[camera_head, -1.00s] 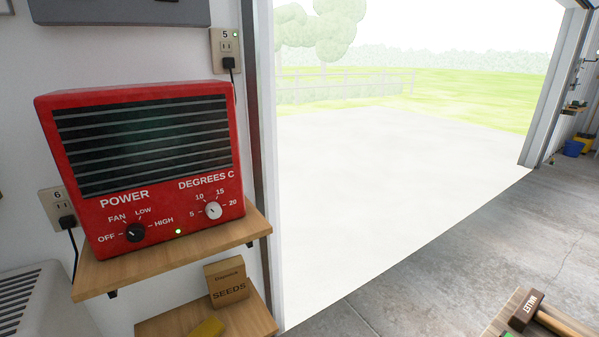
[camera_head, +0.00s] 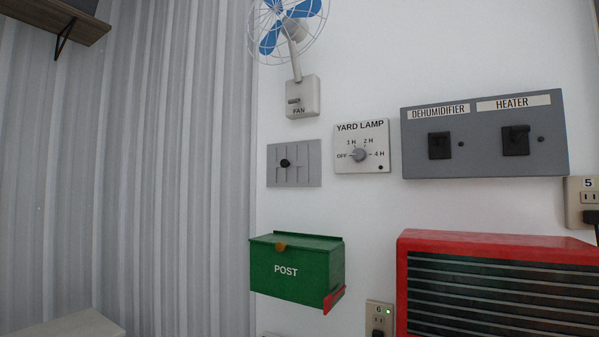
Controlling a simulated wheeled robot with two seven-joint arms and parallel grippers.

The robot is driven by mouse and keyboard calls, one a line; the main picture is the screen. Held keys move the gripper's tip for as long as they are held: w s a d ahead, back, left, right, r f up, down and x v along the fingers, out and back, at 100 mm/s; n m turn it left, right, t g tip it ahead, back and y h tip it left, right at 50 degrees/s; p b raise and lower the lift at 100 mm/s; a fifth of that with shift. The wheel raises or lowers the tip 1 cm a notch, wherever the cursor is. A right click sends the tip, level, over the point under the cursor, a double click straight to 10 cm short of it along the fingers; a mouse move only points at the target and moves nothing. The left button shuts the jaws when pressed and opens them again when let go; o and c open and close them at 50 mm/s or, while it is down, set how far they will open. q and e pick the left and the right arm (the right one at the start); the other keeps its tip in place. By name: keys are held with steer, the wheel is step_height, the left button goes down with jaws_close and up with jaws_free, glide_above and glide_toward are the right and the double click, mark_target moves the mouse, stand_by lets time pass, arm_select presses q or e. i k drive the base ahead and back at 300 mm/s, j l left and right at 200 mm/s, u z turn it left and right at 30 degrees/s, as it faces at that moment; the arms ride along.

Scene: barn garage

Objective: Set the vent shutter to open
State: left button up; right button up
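No vent shutter label is readable in the head view. A grey slotted plate (camera_head: 308,178) with a black knob (camera_head: 285,163) is on the white wall, left of the yard lamp dial and below the fan. The knob sits toward the upper left of the plate, and the slots are thin grooves. I cannot tell whether this plate is the vent shutter's control or which setting it shows. Neither of my grippers is in view.
A fan (camera_head: 296,60), yard lamp dial (camera_head: 359,155), grey panel (camera_head: 480,160) marked dehumidifier and heater, green post box (camera_head: 288,270) and red heater (camera_head: 440,245) surround the plate. A wooden shelf (camera_head: 60,20) is at upper left. Corrugated wall fills the left.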

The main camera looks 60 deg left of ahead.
mark_target(283, 163)
steer(key=u, duration=2.15)
